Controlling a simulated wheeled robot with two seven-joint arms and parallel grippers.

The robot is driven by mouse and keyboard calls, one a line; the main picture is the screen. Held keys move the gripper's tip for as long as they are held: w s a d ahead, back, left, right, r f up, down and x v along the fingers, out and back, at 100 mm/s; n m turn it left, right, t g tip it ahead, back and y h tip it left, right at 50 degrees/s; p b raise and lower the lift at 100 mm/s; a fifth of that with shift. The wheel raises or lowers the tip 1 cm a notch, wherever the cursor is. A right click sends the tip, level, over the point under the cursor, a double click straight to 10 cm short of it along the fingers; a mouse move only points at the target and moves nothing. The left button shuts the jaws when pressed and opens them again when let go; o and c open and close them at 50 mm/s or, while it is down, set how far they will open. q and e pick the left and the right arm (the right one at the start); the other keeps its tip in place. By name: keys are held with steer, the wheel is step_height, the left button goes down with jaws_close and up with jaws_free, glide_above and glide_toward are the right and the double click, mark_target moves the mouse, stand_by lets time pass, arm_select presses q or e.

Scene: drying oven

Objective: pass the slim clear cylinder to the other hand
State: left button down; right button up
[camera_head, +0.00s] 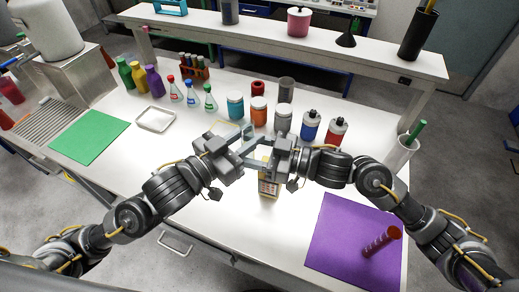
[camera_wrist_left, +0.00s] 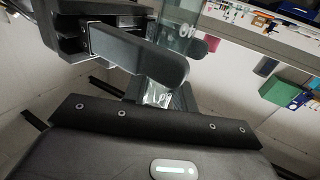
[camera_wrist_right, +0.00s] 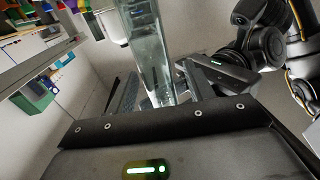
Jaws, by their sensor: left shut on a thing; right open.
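The slim clear cylinder shows as a see-through glass body in the right wrist view (camera_wrist_right: 147,45), between the fingers of my right gripper (camera_wrist_right: 160,95). It also shows in the left wrist view (camera_wrist_left: 178,42), partly hidden by a dark finger. My left gripper (camera_head: 243,150) is shut on it. My right gripper (camera_head: 264,156) is open around it. The two grippers face each other closely over the middle of the white table. In the head view the grippers mostly hide the cylinder, and I cannot make out its ends.
A small labelled container (camera_head: 268,187) stands just below the grippers. Several jars and bottles, including a blue one (camera_head: 310,125), stand behind. A green mat (camera_head: 90,136) and white tray (camera_head: 156,119) are left.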

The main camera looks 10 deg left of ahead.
steer(key=c, duration=0.9)
arm_select(q)
steer(key=c, duration=1)
jaws_free()
steer(key=shift+c, duration=0.2)
arm_select(e)
steer(key=shift+c, duration=0.8)
